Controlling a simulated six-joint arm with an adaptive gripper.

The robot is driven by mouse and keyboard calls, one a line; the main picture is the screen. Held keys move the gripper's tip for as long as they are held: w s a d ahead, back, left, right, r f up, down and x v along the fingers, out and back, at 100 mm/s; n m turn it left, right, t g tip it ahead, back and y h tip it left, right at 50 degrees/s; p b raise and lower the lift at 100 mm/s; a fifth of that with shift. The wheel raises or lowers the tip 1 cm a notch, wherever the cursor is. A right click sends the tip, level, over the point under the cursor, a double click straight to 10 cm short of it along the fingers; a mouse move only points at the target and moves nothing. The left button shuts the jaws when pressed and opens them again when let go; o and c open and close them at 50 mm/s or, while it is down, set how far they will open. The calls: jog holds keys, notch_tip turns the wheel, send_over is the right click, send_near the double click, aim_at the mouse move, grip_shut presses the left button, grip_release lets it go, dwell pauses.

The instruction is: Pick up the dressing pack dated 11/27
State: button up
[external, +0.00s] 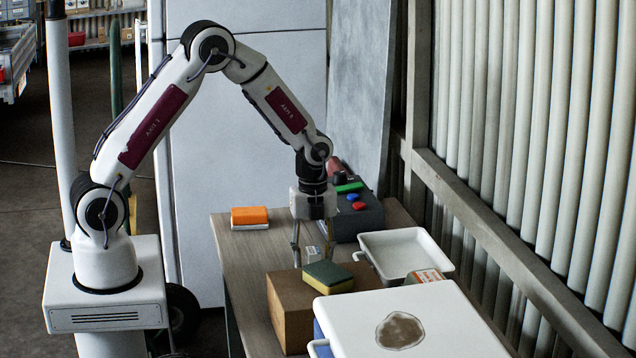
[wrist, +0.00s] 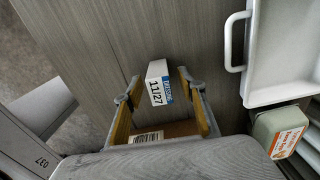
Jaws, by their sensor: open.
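The dressing pack (wrist: 158,84) is a small white pack with a blue-edged label reading 11/27. In the wrist view it shows between the tips of my gripper (wrist: 158,77), with a gap on each side. In the external view my open, empty gripper (external: 313,248) points down over the table behind the brown box. A small pale pack (external: 312,254) shows between its fingers there, partly hidden; its date is unreadable in that view. I cannot tell exactly how far down the fingers reach beside the pack.
A brown box (external: 290,308) with a green-and-yellow sponge (external: 328,276) on top stands close in front. A white tray (external: 447,264) lies right, a grey button box (external: 358,220) behind, an orange sponge (external: 249,215) left. A white-lidded cooler (external: 450,320) fills the front right.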

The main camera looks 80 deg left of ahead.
aim_at(313, 250)
jog(key=shift+f, duration=0.2)
dwell(0.3)
jog(key=c, duration=1)
jog(key=shift+r, duration=0.2)
jog(key=shift+r, duration=4.85)
